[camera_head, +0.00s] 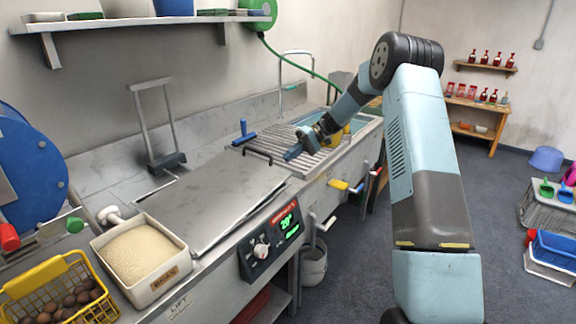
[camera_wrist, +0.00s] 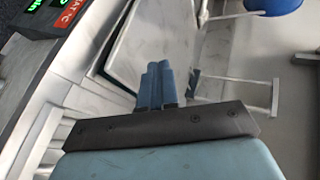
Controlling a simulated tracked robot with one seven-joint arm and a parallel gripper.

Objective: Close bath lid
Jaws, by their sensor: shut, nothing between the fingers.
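The bath lid (camera_head: 212,198) is a grey metal panel on the counter, lying flat or nearly flat over the bath. I cannot tell whether its edges are fully seated. A dark bar handle (camera_head: 258,155) is at its right end. The lid also shows in the wrist view (camera_wrist: 150,42), beyond my fingertips. My gripper (camera_head: 291,154) is just right of the handle, above the ribbed drainer, and looks apart from it. In the wrist view its blue fingers (camera_wrist: 158,72) are together and empty. The bath's inside is hidden.
A control box (camera_head: 274,242) with a green display is on the counter front. A white tub of bran (camera_head: 142,262) and a yellow basket (camera_head: 62,290) of chestnuts stand left. An upright metal frame (camera_head: 158,125) is behind the lid.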

